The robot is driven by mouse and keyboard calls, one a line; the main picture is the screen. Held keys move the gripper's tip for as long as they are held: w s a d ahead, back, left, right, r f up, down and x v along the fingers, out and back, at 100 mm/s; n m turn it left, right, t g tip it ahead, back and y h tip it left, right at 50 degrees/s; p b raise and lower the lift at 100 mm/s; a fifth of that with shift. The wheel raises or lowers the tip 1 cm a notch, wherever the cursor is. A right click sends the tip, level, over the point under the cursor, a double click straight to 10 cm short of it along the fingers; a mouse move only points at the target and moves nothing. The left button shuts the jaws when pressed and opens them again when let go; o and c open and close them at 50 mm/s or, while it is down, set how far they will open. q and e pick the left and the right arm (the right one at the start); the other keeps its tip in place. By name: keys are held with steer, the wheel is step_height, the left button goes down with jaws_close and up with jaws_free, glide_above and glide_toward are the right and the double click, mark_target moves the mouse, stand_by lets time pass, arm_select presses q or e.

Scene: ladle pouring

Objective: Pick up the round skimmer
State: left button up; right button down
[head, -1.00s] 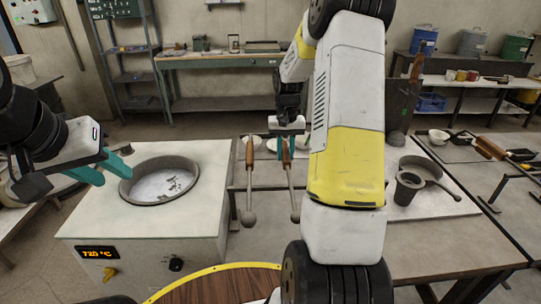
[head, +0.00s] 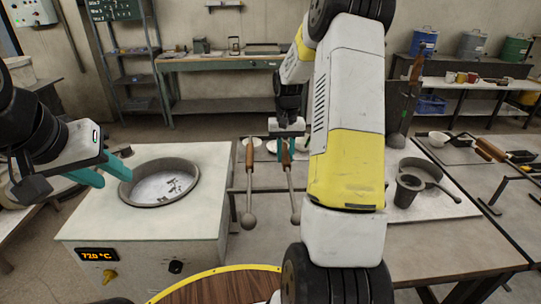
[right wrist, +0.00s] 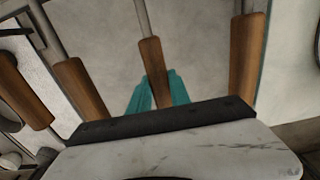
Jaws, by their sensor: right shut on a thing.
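Two wooden-handled tools with thin rods and small rounded ends show side by side in the head view. My right gripper (head: 286,154) is shut on the wooden handle of the right one, which I take as the round skimmer (head: 292,200). Its working end is too small to identify surely. In the right wrist view the teal fingers (right wrist: 158,92) sit on both sides of this handle (right wrist: 153,65). The other tool (head: 249,190) is just left of it, apart from the gripper. My left gripper (head: 114,168) is open and empty beside the round pot opening.
A furnace (head: 145,228) with a round metal-filled opening (head: 160,184) stands at the left. More wooden handles (right wrist: 79,87) flank the held one closely, one of them on the right (right wrist: 246,55). A dark cup (head: 408,190) stands on the right bench. My right arm hides part of the middle.

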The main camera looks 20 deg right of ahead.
steer(key=shift+r, duration=0.1)
step_height(320, 180, up, 10)
steer(key=shift+f, duration=0.1)
stand_by(0.3)
